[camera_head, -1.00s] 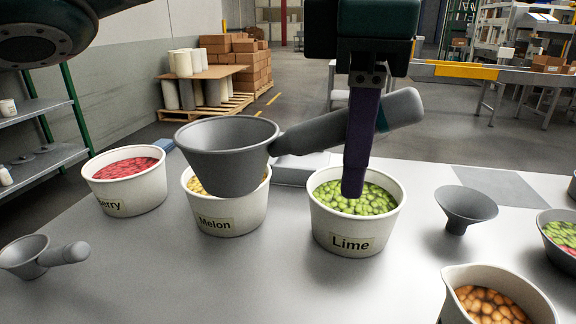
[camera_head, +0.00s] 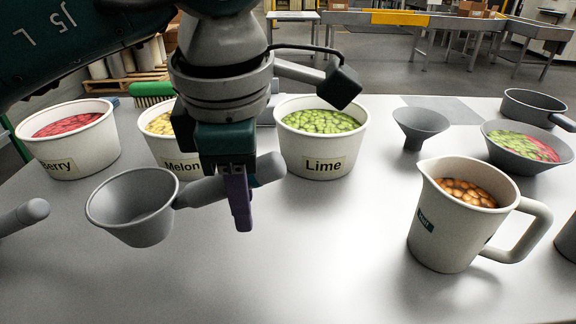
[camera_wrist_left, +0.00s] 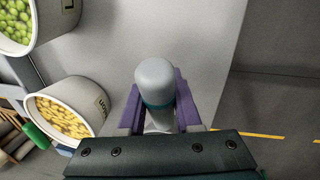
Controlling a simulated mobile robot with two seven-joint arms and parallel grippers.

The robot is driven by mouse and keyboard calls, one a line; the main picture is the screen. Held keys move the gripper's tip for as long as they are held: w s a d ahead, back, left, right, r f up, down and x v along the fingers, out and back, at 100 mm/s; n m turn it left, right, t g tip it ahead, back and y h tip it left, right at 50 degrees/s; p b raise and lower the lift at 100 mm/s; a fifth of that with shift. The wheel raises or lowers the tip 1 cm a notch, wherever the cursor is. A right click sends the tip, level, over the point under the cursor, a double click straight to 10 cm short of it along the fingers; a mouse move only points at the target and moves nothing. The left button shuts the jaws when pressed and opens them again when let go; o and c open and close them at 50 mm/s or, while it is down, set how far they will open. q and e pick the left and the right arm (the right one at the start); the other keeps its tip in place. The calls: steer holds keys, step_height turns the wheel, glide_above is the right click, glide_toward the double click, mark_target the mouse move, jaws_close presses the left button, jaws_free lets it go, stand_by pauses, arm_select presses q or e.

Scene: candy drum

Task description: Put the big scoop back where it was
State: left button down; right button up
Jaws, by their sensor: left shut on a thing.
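The big scoop is a grey cup (camera_head: 136,207) with a thick grey handle pointing right. My left gripper (camera_head: 240,205) is shut on its handle, in front of the Melon and Lime tubs. The cup looks empty and is low over or on the table; I cannot tell whether it touches. In the left wrist view the rounded handle end (camera_wrist_left: 156,76) with a teal band sits between the purple fingers (camera_wrist_left: 160,105). A smaller scoop's handle (camera_head: 27,215) shows at the left edge; its cup is out of frame. My right gripper is not in view.
Tubs of Berry (camera_head: 75,150), Melon (camera_head: 162,150) and Lime (camera_head: 322,150) stand behind. A funnel (camera_head: 420,125), a bowl of mixed candy (camera_head: 525,160), a grey pan (camera_head: 533,105) and a jug of orange candy (camera_head: 450,235) are right. The front middle of the table (camera_head: 310,260) is clear.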

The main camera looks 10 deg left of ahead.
arm_select(q)
step_height(320, 180, down, 5)
stand_by(0.3)
steer(key=shift+b, duration=0.3)
